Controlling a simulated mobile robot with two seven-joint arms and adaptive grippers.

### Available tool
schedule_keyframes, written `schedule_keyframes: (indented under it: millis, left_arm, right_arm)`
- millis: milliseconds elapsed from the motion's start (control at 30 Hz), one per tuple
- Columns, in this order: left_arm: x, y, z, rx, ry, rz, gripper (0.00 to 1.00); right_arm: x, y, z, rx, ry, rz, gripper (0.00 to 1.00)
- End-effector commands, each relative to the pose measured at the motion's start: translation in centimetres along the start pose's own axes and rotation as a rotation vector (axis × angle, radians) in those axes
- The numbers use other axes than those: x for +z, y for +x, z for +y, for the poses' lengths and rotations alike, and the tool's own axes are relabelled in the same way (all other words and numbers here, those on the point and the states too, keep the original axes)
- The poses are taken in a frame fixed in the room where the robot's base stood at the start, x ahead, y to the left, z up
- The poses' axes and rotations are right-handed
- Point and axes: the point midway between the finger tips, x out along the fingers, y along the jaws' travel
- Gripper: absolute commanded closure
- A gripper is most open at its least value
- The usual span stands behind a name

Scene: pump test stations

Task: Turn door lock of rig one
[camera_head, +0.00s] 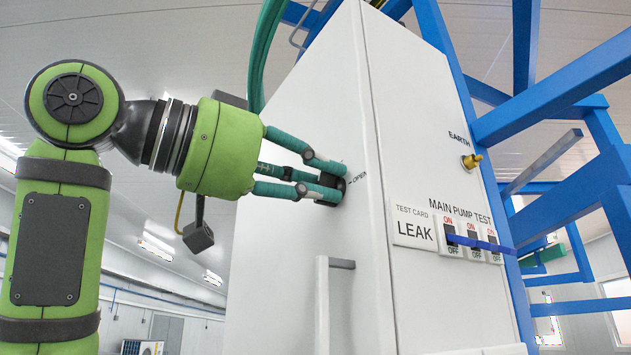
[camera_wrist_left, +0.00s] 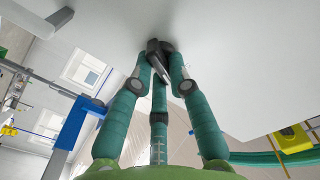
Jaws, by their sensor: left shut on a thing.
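The white cabinet door (camera_head: 290,120) of the rig fills the middle of the head view. Its dark door lock (camera_head: 341,187) sits near the door's right edge, beside a small "OPEN" mark. My left gripper (camera_head: 335,182) reaches in from the left, with its teal fingers closed around the lock. In the left wrist view, the fingertips of my left gripper (camera_wrist_left: 161,62) meet at the dark lock (camera_wrist_left: 158,47) on the pale door surface. The fingers partly hide the lock, so its exact turn angle is hard to tell. My right gripper is not in view.
A white door handle (camera_head: 323,300) stands out below the lock. The side panel carries a "LEAK" card (camera_head: 414,228), several ON/OFF switches (camera_head: 473,240) with a blue bar across, and a yellow earth knob (camera_head: 472,161). Blue frame beams (camera_head: 560,100) stand at right; green hoses (camera_head: 266,45) hang above.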

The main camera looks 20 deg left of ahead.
Motion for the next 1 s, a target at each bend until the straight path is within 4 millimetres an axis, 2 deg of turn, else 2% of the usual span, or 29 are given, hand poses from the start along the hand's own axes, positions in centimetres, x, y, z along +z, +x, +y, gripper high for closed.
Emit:
schedule_keyframes:
  millis: [200,433,1000]
  left_arm:
    - [0.13,0.07,0.1,0.004,-0.173,-0.004,1.0]
    - [0.14,0.11,0.04,0.004,-0.299,-0.007,1.0]
    - [0.16,0.15,-0.03,0.004,-0.38,-0.011,1.0]
  right_arm:
    - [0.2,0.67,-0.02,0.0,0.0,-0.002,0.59]
    - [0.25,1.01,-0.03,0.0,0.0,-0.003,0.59]
    - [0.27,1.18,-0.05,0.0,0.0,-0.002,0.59]
